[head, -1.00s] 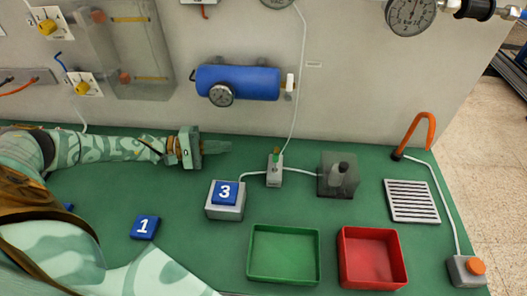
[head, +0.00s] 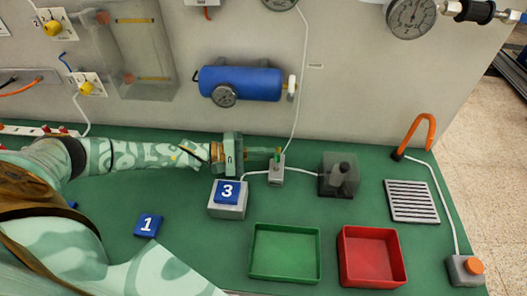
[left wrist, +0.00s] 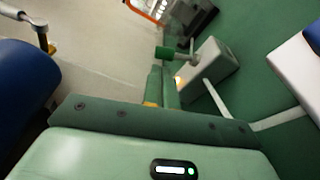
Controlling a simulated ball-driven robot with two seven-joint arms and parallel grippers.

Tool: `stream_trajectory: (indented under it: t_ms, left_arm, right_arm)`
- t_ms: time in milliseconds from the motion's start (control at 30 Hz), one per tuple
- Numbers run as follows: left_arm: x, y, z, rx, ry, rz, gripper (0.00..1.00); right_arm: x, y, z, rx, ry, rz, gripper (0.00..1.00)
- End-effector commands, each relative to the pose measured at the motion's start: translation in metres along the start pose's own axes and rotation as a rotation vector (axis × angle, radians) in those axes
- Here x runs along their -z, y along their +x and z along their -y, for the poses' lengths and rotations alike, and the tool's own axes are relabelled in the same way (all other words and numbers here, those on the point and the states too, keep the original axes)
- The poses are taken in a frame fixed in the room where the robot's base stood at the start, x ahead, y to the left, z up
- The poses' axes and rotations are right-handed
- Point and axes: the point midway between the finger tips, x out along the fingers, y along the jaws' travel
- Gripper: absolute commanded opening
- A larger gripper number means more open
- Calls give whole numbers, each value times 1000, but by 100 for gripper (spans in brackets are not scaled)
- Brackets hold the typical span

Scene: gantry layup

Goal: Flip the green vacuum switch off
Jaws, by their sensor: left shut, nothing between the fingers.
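The vacuum switch (head: 277,173) is a small grey box on the green bench, with a white tube on either side. Its green-tipped lever (head: 278,156) shows at its top, right by my fingertips. In the left wrist view the switch box (left wrist: 212,65) has a metal lever with a green knob (left wrist: 166,53), just beyond the fingers. My left gripper (head: 268,153) reaches in from the left, shut and empty, its fingers at about lever height. It also shows in the left wrist view (left wrist: 163,88). Whether the fingers touch the lever I cannot tell. My right gripper is not in view.
A grey block with blue pad 3 (head: 227,198) stands just below the gripper. A dark grey fixture (head: 338,180) stands right of the switch. Green (head: 256,270) and red (head: 347,272) trays lie in front. A blue tank (head: 240,83) hangs on the panel behind.

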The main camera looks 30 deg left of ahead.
Motion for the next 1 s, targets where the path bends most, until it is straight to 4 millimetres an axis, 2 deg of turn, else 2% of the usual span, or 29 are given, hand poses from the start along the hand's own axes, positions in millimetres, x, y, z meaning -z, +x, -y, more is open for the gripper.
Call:
stream_trajectory:
  t_ms: [367,1000]
  left_arm:
    - [0,0,0,-1,7,0,0]
    - [-4,-1,-2,-25,115,1,0]
  right_arm:
    - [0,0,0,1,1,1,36]
    - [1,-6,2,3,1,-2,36]
